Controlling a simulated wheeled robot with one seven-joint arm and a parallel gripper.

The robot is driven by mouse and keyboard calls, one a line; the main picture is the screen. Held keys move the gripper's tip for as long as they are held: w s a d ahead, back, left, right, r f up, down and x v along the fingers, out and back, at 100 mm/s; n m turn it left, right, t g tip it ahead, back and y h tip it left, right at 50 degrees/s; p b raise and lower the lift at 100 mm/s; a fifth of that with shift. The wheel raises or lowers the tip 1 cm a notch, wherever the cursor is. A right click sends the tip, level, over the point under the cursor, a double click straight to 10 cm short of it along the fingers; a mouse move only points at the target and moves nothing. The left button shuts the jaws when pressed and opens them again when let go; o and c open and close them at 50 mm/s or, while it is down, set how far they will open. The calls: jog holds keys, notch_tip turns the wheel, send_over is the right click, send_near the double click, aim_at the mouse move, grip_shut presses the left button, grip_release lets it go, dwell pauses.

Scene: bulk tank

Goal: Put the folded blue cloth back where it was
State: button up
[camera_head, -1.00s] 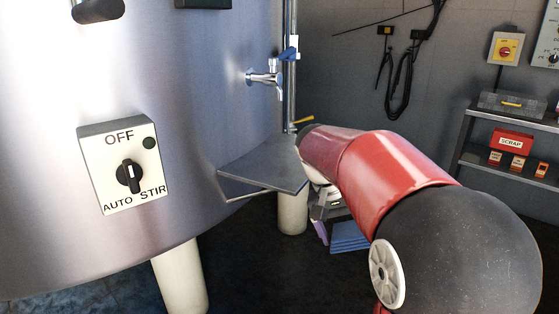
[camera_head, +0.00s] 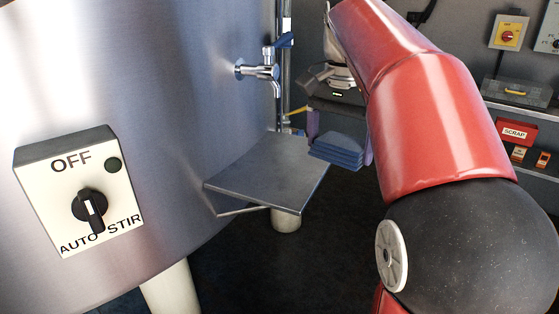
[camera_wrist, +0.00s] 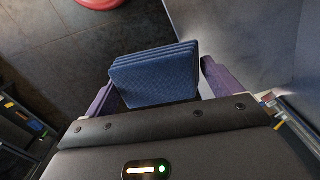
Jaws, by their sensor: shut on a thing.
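The folded blue cloth (camera_head: 338,150) is a small stack of flat layers. It is held in the air between the two purple fingers of my gripper (camera_head: 341,140), beyond the right rear of the metal shelf. In the wrist view the cloth (camera_wrist: 154,76) sits between the fingers of my gripper (camera_wrist: 156,88), which are shut on it. The bare metal shelf (camera_head: 265,170) sticks out from the tank below the tap, lower than and to the left of the cloth. The cloth and shelf are apart.
The steel tank (camera_head: 150,70) fills the left, with a tap (camera_head: 262,70) above the shelf and a switch box (camera_head: 80,190) on its front. A rack (camera_head: 520,112) with a scrap box (camera_head: 516,133) stands at the right. The dark floor between is clear.

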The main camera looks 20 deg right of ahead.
jog(key=p, duration=0.1)
send_over(281, 177)
notch_tip(281, 177, down, 2)
jog(key=shift+f+b, duration=0.15)
jog(key=shift+b, duration=0.3)
notch_tip(281, 177, down, 4)
jog(key=shift+f+b, duration=0.25)
jog(key=shift+b, duration=0.45)
jog(key=shift+a+f, duration=0.1)
jog(key=shift+f, duration=0.05)
jog(key=o, duration=0.6)
